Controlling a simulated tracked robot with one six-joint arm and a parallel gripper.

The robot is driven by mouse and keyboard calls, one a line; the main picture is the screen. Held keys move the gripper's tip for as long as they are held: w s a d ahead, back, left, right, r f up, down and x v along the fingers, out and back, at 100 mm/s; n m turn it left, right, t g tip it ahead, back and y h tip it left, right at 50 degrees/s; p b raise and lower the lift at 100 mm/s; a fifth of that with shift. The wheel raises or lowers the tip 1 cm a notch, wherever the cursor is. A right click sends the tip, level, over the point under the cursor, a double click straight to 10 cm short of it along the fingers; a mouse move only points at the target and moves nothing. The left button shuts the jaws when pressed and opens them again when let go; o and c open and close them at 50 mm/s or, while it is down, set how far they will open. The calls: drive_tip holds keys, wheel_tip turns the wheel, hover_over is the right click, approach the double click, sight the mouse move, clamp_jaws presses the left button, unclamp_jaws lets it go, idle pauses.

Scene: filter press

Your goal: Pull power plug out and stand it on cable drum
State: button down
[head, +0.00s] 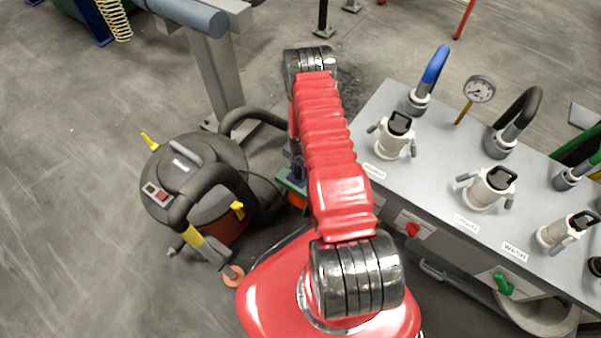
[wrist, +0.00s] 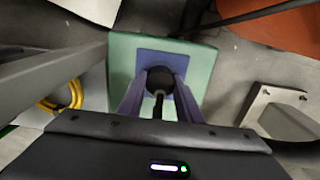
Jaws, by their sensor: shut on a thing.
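In the wrist view, a round black plug (wrist: 160,80) sits between the two grey-purple fingers of my gripper (wrist: 160,100), which is shut on it. Its black cable trails towards the camera. Right behind it is a blue square (wrist: 144,62) on a green box (wrist: 205,62); I cannot tell whether the plug is still seated there. In the head view, the green box (head: 291,184) and my gripper (head: 298,171) are mostly hidden by my red arm. I cannot make out the cable drum for certain; an orange piece (head: 297,201) shows beside the green box.
A vacuum cleaner (head: 195,180) with thick black hoses stands to the left. A grey bench (head: 440,190) with several white couplings, hoses and a gauge (head: 480,89) stands to the right. Yellow coiled cable (wrist: 72,95) lies left in the wrist view.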

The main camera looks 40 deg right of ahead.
sight(299, 168)
drive_tip(key=shift+r, duration=0.2)
drive_tip(key=shift+r, duration=0.5)
drive_tip(key=shift+r, duration=0.2)
drive_tip(key=shift+r, duration=0.35)
drive_tip(key=shift+r, duration=0.35)
drive_tip(key=shift+r, duration=0.35)
drive_tip(key=shift+r, duration=0.35)
drive_tip(key=shift+r, duration=0.35)
drive_tip(key=shift+r, duration=0.4)
